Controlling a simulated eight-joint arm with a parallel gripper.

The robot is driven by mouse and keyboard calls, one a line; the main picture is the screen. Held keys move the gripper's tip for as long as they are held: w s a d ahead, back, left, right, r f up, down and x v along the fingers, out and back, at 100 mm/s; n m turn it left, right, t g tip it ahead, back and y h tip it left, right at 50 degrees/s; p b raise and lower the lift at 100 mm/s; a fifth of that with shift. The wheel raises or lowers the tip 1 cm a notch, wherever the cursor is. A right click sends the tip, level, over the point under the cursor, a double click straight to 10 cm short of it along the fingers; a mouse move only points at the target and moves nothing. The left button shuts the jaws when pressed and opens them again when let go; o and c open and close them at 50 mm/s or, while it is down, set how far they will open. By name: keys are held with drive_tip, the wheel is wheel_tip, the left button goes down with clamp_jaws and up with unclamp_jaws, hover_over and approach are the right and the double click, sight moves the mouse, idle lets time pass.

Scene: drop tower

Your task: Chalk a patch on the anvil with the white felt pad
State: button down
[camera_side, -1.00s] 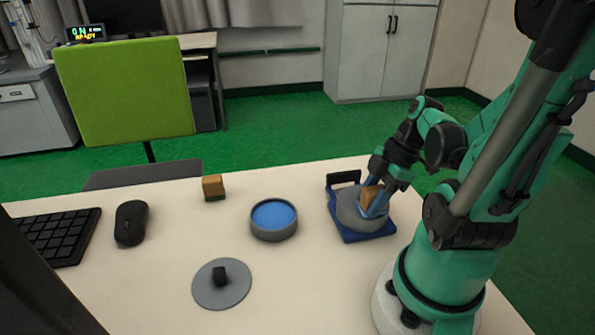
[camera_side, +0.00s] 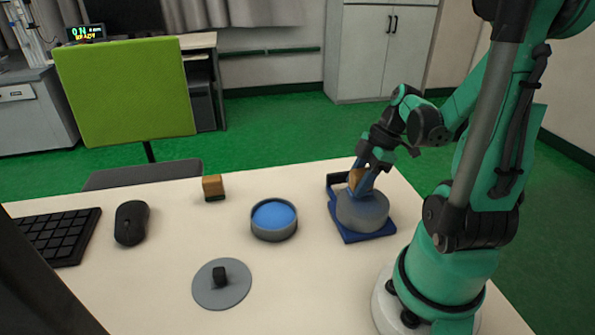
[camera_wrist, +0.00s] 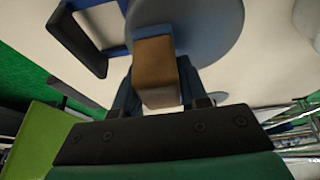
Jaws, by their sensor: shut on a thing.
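My gripper (camera_side: 361,184) is shut on a tan wooden block (camera_side: 355,177), with its blue fingers pointing down over the anvil. The anvil (camera_side: 363,212) is a squat grey cylinder on a blue base (camera_side: 362,237) at the right of the table. The block is at the far left part of the anvil's top; I cannot tell whether it touches. In the wrist view the block (camera_wrist: 155,72) overlaps the edge of the grey anvil top (camera_wrist: 215,28). The block's underside is hidden, so no white felt shows. No chalk mark is clear on the anvil.
A second wooden block with a dark green bottom (camera_side: 213,188) stands at the back. A grey round dish with blue contents (camera_side: 273,219) is left of the anvil. A grey lid with a black knob (camera_side: 235,290) lies in front. A mouse (camera_side: 131,223) and keyboard (camera_side: 58,235) are at left.

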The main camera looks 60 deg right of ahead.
sight(362, 213)
drive_tip(key=shift+s+a, duration=1.9)
drive_tip(key=shift+s, duration=0.05)
drive_tip(key=shift+s+a+r, duration=0.15)
drive_tip(key=shift+a+r, duration=0.05)
drive_tip(key=shift+r, duration=0.85)
wheel_tip(362, 213, up, 6)
